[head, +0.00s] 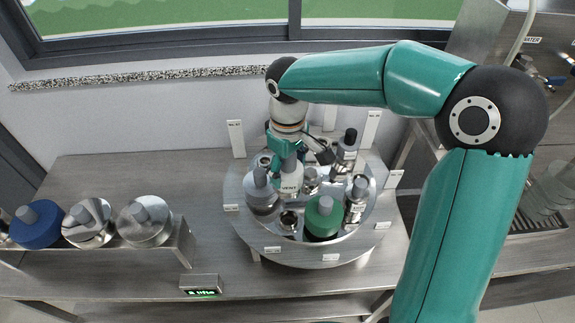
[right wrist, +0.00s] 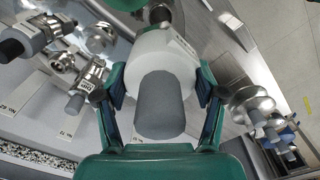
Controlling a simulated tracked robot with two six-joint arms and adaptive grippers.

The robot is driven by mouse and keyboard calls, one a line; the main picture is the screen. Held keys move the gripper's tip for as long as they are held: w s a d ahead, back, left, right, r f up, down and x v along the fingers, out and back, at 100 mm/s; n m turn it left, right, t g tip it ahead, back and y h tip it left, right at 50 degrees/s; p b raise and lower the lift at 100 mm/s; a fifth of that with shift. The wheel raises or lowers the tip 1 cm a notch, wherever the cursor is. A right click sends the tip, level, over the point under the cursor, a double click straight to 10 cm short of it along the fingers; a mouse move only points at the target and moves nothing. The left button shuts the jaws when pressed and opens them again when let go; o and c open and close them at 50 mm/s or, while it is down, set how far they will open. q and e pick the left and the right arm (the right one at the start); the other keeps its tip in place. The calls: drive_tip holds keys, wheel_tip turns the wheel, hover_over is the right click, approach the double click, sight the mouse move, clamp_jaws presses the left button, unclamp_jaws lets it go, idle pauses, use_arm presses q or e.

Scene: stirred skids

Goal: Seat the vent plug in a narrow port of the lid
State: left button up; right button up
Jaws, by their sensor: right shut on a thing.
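The vent plug (head: 289,181), a white cylinder marked VENT with a grey knob, is in my right gripper (head: 284,157). In the right wrist view the plug (right wrist: 165,60) sits between both fingers, its grey knob toward the camera. The gripper is shut on it. In the head view the plug is above the left middle of the round metal lid (head: 268,227). Its lower end is hidden, so I cannot tell if it touches a port. An open port (head: 289,220) shows in front of it. My left gripper is not in view.
On the lid stand a steel plug (head: 262,198) close left, a green plug (head: 323,219) at front right and dark-capped fittings (head: 356,195) at right. Upright label plates ring the lid. A shelf (head: 184,246) at left holds a blue plug (head: 37,226) and steel ones.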

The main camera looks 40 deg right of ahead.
drive_tip(key=shift+s+f, duration=0.1)
drive_tip(key=shift+s+f+b, duration=0.1)
drive_tip(key=shift+f+b, duration=1.05)
wheel_tip(320, 180, down, 9)
drive_tip(key=b, duration=0.7)
drive_tip(key=shift+f, duration=0.2)
idle(0.5)
drive_tip(key=shift+f+b, duration=0.2)
drive_tip(key=shift+b, duration=0.1)
drive_tip(key=shift+f+b, duration=1.05)
drive_tip(key=shift+f, duration=0.25)
drive_tip(key=shift+f, duration=0.15)
drive_tip(key=o, duration=1.4)
